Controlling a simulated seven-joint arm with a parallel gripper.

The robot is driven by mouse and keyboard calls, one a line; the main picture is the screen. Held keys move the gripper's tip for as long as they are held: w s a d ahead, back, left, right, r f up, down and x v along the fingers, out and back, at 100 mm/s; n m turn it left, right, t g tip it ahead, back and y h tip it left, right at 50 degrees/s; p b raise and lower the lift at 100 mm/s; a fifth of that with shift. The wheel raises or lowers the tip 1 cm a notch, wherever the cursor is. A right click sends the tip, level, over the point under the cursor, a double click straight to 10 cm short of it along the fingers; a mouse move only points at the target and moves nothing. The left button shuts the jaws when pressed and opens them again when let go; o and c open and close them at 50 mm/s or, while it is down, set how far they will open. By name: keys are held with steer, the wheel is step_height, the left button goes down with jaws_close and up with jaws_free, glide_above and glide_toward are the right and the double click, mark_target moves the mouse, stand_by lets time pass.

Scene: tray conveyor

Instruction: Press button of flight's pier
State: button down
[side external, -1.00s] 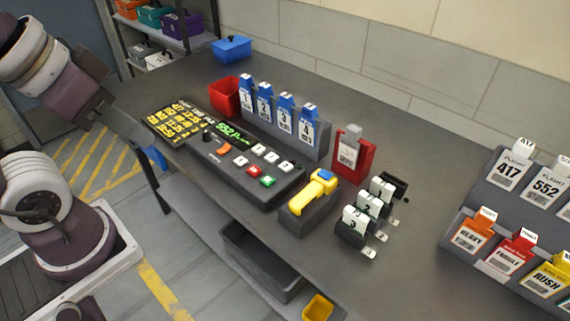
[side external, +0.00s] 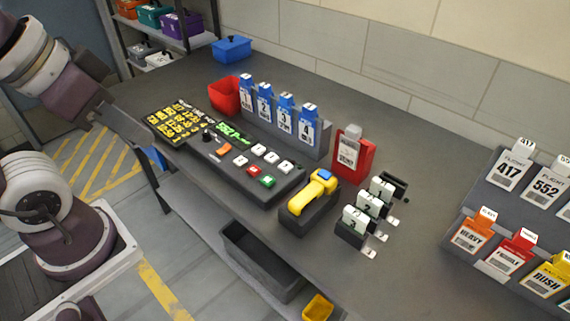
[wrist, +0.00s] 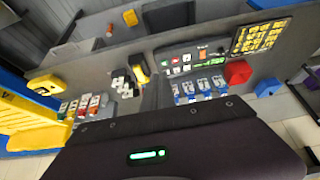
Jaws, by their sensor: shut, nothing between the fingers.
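A dark control console (side external: 215,165) stands on the table in the side view. It carries a green lit display (side external: 232,135) that starts with 552, and several white buttons (side external: 271,158). An orange button (side external: 224,149), a red button (side external: 254,171) and a green button (side external: 267,181) sit among them. A black panel with yellow cells (side external: 178,122) adjoins it; its text is too small to read. The console (wrist: 190,60) also shows in the wrist view. My gripper (wrist: 157,92) is shut and empty in the wrist view, apart from the console. Its fingertips are unclear in the side view.
Blue numbered tags stand in a grey rack (side external: 270,133) behind the console, beside a red bin (side external: 224,97). A yellow handheld tool (side external: 312,195), a red tag holder (side external: 352,158) and a tag rack (side external: 478,215) are to the right.

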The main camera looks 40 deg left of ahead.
stand_by(0.4)
steer(key=n+t+h, duration=0.3)
steer(key=n, duration=0.2)
glide_above(282, 167)
step_height(282, 167, down, 16)
steer(key=shift+f, duration=4.3)
steer(key=shift+f, duration=0.4)
